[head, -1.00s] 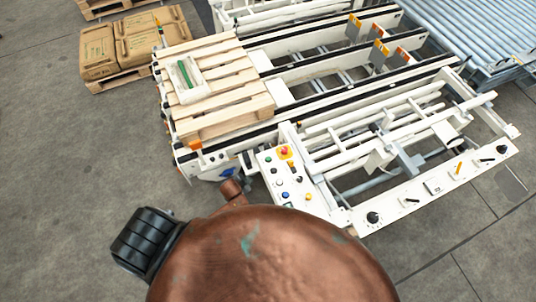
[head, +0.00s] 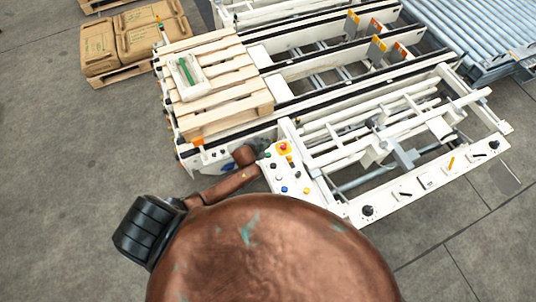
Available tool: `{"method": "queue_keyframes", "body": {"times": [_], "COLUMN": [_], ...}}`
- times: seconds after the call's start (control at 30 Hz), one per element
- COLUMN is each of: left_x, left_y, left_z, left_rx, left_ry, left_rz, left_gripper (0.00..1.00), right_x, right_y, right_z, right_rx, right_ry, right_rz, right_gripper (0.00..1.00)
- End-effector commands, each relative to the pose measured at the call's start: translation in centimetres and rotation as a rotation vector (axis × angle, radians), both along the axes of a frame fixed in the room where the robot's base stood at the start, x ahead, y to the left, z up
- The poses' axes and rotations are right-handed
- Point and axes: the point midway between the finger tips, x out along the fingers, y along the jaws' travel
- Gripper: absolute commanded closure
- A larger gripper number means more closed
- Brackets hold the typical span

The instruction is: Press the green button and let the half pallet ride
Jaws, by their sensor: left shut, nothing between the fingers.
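The half pallet (head: 228,108), of pale wooden slats, lies on the left end of the white conveyor (head: 310,82). A white tray (head: 187,78) with a green strip in it sits on its slats. The white control panel (head: 293,186) stands at the conveyor's near side, with a red button on a yellow base, blue, black and white buttons. The small green button (head: 267,155) is at the panel's upper left edge. My left gripper (head: 262,148) is shut and empty, small and dark, close beside the green button; I cannot tell whether they touch. My right gripper is not in view.
Brown sacks (head: 131,40) lie on a pallet at the far left. A blue roller conveyor (head: 475,35) is at the upper right. A second panel with knobs (head: 430,182) runs along the near right side. The grey floor at left is clear.

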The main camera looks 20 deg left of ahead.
Motion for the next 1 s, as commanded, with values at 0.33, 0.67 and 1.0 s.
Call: {"method": "queue_keyframes", "body": {"times": [0.33,0.67,1.0], "left_x": [0.0,-0.1,0.0], "left_y": [0.0,0.0,0.0], "left_z": [-2.9,-7.2,-8.7], "left_rx": [-0.001,-0.001,-0.001], "left_ry": [0.000,0.001,-0.001], "left_rz": [0.001,0.001,0.000], "left_gripper": [1.00,1.00,1.00], "right_x": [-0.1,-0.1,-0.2], "right_y": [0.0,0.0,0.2], "right_z": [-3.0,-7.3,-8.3], "right_rx": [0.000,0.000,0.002], "right_ry": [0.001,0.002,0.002], "right_rz": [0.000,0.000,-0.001], "right_gripper": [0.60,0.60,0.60]}}
